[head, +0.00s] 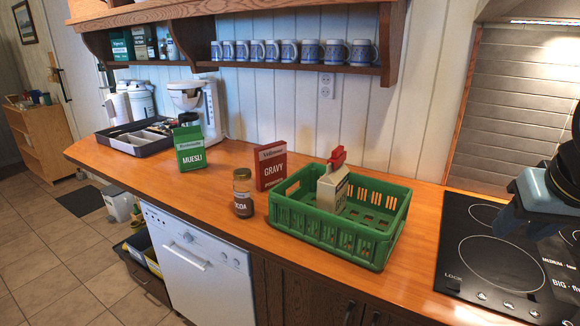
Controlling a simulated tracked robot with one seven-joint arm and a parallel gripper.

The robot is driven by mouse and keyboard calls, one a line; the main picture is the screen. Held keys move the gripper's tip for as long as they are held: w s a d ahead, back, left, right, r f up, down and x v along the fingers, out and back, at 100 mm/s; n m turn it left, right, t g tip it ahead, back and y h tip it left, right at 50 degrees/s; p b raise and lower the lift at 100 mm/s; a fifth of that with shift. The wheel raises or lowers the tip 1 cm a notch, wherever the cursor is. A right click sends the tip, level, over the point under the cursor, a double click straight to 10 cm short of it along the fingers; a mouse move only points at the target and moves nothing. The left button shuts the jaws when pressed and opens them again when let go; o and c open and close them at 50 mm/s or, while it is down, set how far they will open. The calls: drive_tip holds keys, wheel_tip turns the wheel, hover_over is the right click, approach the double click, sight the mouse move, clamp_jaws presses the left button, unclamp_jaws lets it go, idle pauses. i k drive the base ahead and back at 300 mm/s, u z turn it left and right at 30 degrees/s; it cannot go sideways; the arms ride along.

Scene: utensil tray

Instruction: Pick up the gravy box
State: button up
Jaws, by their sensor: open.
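The gravy box (270,166) is a red carton with a white label reading GRAVY. It stands upright on the orange wooden counter, behind the cocoa jar and just left of the green crate. Its front faces me and little of it is hidden. My gripper (530,205) shows partly at the right edge, above the black hob, far to the right of the gravy box. It is open, with nothing seen in it; its fingertips are hard to make out.
A green crate (322,237) holds a cream carton (331,190) and a red item (337,157). A cocoa jar (242,195) and a green muesli box (189,148) stand left of it. A utensil tray (109,147) is farther left. A mug shelf (300,67) overhangs the back.

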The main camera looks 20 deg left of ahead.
sight(271, 160)
drive_tip(key=z, duration=1.25)
drive_tip(key=k, duration=1.4)
drive_tip(key=z, duration=0.6)
drive_tip(key=i, duration=0.1)
drive_tip(key=u, duration=3.05)
drive_tip(key=i, duration=1.55)
